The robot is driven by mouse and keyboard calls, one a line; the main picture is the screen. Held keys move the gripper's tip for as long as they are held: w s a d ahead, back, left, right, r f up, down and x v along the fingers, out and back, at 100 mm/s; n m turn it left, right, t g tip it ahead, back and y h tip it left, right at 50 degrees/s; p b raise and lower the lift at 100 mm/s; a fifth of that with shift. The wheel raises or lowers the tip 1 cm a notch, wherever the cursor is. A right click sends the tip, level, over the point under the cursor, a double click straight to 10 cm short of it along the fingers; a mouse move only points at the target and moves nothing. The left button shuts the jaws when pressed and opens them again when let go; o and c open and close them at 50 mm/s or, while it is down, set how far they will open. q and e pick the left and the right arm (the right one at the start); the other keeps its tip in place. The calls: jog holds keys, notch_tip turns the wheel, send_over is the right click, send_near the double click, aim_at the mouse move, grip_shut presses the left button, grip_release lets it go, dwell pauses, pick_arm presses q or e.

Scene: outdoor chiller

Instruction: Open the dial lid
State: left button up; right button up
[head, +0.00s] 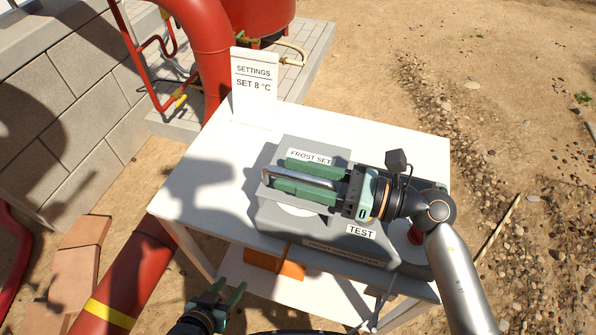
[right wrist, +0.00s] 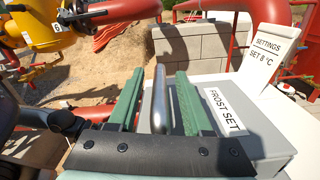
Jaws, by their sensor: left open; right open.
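A grey box (head: 267,215) on the white table carries a raised grey part (head: 335,155) labelled FROST SET, which also shows in the right wrist view (right wrist: 260,155). A silver bar handle (head: 300,176) lies over it; part of a white round face (head: 297,209) shows below. I cannot tell how far the lid is open. My right gripper (head: 277,174) is open, its green fingers on either side of the handle. In the right wrist view the handle (right wrist: 160,105) stands between the fingers, with gaps on both sides. My left gripper (head: 228,288) is open and empty, low in front of the table.
A TEST label (head: 361,231) and a red button (head: 415,236) sit at the box's right. A SETTINGS sign (head: 254,85) reading SET 8 °C stands at the table's back left. An orange object (head: 290,267) lies beneath the tabletop (head: 200,210). Red pipes (head: 130,280) flank the left.

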jog(key=shift+c, duration=0.4)
grip_shut()
dwell(0.9)
